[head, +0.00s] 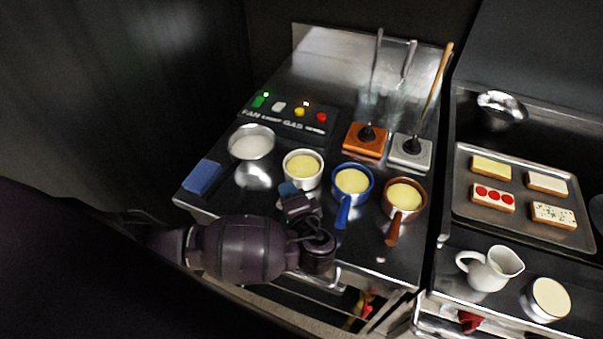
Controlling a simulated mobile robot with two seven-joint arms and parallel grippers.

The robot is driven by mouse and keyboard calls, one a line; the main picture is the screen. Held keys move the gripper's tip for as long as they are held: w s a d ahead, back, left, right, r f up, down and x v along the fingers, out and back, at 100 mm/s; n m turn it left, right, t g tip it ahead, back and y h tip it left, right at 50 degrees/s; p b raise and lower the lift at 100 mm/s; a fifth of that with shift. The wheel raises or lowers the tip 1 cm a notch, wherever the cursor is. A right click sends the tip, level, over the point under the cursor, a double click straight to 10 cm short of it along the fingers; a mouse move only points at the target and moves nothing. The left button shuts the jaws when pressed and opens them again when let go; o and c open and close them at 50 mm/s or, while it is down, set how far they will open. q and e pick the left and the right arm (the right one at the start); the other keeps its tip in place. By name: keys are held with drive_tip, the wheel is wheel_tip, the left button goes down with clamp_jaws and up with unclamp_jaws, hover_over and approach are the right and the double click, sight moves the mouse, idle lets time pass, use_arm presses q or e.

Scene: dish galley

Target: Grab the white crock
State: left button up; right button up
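The white crock (303,172) stands on the steel counter, left of two similar crocks, and holds something pale yellow. My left gripper (291,190) is at its near left side, with the arm coming in from the left. The fingertips are small and partly hidden by the gripper's own body. I cannot tell whether they touch the crock or are open or shut. Any handle on the white crock is hidden. My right gripper is out of view.
A blue crock (352,182) and a brown crock (404,196) stand close to the right, handles toward me. A pale round pan (251,143) and a blue block (202,178) are at left. A control panel (287,118) lies behind.

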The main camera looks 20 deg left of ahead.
use_arm(q)
clamp_jaws()
